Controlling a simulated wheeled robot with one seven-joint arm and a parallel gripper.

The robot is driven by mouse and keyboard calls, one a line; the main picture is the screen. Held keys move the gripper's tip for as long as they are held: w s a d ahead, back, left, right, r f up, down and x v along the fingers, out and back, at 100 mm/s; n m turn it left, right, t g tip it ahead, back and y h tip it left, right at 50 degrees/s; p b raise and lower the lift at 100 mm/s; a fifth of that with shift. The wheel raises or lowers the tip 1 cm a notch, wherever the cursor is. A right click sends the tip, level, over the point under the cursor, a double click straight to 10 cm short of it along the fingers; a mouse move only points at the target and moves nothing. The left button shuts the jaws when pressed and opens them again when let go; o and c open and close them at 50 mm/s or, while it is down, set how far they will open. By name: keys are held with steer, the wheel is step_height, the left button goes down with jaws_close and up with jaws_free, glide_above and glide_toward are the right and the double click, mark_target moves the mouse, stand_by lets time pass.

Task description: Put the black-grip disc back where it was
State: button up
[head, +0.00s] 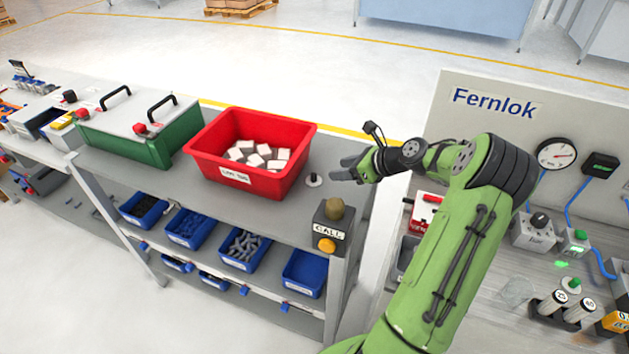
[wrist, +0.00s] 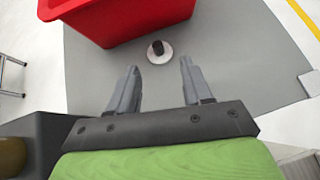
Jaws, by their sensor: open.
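The black-grip disc (head: 314,180) is a small white disc with a black knob. It lies flat on the grey bench top, just right of the red bin. It also shows in the wrist view (wrist: 159,51), beyond my fingertips and close to the bin's corner. My gripper (head: 341,172) is open and empty in the head view, just right of the disc. In the wrist view my gripper (wrist: 160,70) has its two grey fingers apart, with the disc ahead of the gap between them. No contact with the disc shows.
The red bin (head: 202,152) with white blocks stands close left of the disc. A call box (head: 332,225) with an orange button stands at the bench's front edge. A green case (head: 125,135) is farther left. A panel bench with a green-grip disc (head: 571,285) is at right.

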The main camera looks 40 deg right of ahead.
mark_target(315, 175)
steer(key=x, duration=0.4)
steer(key=shift+w+a+f+b, duration=0.15)
steer(key=shift+w+f+b, duration=0.05)
steer(key=shift+f+b, duration=0.1)
steer(key=x, duration=0.2)
steer(key=b+x, duration=0.1)
steer(key=x, duration=0.1)
steer(key=shift+s+a+f, duration=0.1)
steer(key=shift+a+f, duration=0.15)
steer(key=shift+w+f, duration=0.15)
steer(key=shift+w, duration=0.2)
steer(key=shift+s, duration=0.1)
steer(key=shift+c, duration=0.8)
jaws_close()
